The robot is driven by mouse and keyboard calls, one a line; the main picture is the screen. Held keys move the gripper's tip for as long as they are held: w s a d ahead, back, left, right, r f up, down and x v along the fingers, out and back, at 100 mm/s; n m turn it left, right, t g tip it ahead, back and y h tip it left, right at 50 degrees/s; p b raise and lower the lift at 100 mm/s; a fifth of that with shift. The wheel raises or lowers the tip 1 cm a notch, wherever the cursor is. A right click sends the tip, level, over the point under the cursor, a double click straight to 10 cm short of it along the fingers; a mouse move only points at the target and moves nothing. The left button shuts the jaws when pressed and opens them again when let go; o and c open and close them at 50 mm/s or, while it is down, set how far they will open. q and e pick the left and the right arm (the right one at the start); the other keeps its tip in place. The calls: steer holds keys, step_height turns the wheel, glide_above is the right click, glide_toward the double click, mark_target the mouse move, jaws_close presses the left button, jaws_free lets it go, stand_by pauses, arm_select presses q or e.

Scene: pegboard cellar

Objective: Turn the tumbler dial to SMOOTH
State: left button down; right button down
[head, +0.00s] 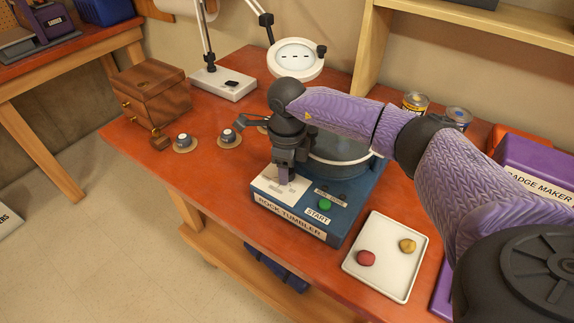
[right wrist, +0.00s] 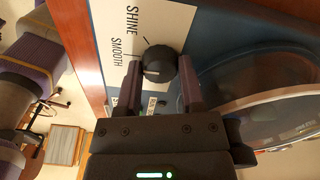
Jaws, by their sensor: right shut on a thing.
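The rock tumbler (head: 318,226) is a blue box on the orange bench, with a round drum at its back, a green START button (head: 325,205) and a pale label plate. My right gripper (head: 286,180) reaches down onto that plate. In the right wrist view its fingers (right wrist: 160,82) are shut on the black tumbler dial (right wrist: 158,64), one on each side. The words SHINE and SMOOTH (right wrist: 117,52) are printed beside the dial; other lettering is partly hidden by a finger. I cannot tell which word the dial points to. My left gripper is not in view.
A white tray (head: 362,284) with a red and a yellow stone lies right of the tumbler. A purple badge maker (head: 535,170) is at the right.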

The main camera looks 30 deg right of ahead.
steer(key=shift+c, duration=1.1)
jaws_free()
step_height(320, 180, up, 10)
steer(key=p, duration=0.1)
steer(key=shift+f, duration=0.1)
